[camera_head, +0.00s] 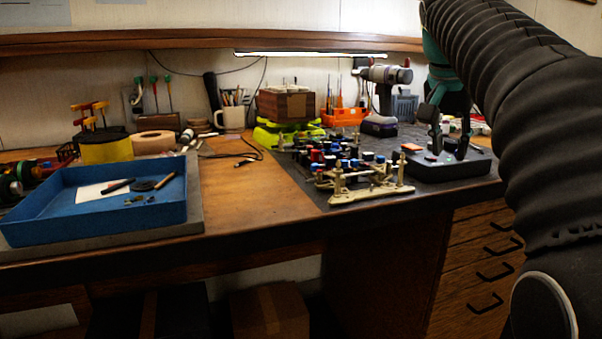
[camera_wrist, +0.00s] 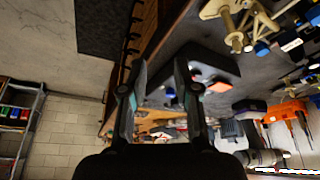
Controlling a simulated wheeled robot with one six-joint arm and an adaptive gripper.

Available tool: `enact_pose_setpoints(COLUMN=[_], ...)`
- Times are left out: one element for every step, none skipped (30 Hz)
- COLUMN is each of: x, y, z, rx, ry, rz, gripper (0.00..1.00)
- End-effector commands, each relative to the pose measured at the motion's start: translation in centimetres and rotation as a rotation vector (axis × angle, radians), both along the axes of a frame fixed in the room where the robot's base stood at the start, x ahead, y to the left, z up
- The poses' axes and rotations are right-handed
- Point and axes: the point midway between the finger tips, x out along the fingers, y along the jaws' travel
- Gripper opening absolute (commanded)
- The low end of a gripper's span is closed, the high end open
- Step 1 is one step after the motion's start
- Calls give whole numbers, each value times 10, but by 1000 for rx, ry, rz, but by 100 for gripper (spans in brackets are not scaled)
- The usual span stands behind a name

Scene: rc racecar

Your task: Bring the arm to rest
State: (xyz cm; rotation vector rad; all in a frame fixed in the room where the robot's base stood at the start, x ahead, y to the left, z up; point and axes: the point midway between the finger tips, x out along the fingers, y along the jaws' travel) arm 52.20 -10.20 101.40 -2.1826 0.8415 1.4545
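My gripper (camera_head: 448,146) hangs at the end of my arm on the right side of the head view, pointing down in front of or over a black case (camera_head: 450,170) on the bench. The black case (camera_wrist: 208,68) lies beyond the fingers in that view. I cannot tell how far the fingertips are above it.
A wooden workbench (camera_head: 250,190) carries a blue tray (camera_head: 95,225) at left. A cream-coloured frame (camera_head: 360,193) with many small coloured parts stands left of my gripper. A drill (camera_head: 385,75) and an orange bin (camera_head: 345,117) stand behind. Bare wood lies mid-bench.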

Motion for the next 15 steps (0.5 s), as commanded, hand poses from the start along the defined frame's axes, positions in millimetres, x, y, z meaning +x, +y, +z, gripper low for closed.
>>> enact_pose_setpoints(x=[-10,-15,-23,-28,-34,-42,-48,-55,-63,-70,-76,-86,-92,-99,-109], y=[6,9,14,17,21,26,29,33,38,41,44,49,52,56,60], z=[-6,-10,-17,-23,-29,-38,-44,-51,-61,-68,-76,-87,-96,-104,-116], rx=[0,-2,-2,-3,-3,-4,-5,-5,-5,-6,-6,-6,-5,-7,-7], ry=[-1,0,-2,-4,-4,-6,-7,-11,-13,-16,-17,-20,-23,-26,-31], rz=[35,59,93,121,146,180,206,230,263,286,310,342,364,388,417], gripper=[31,31,31,31,31,31,31,31,31,31,31,31,31,31,31])
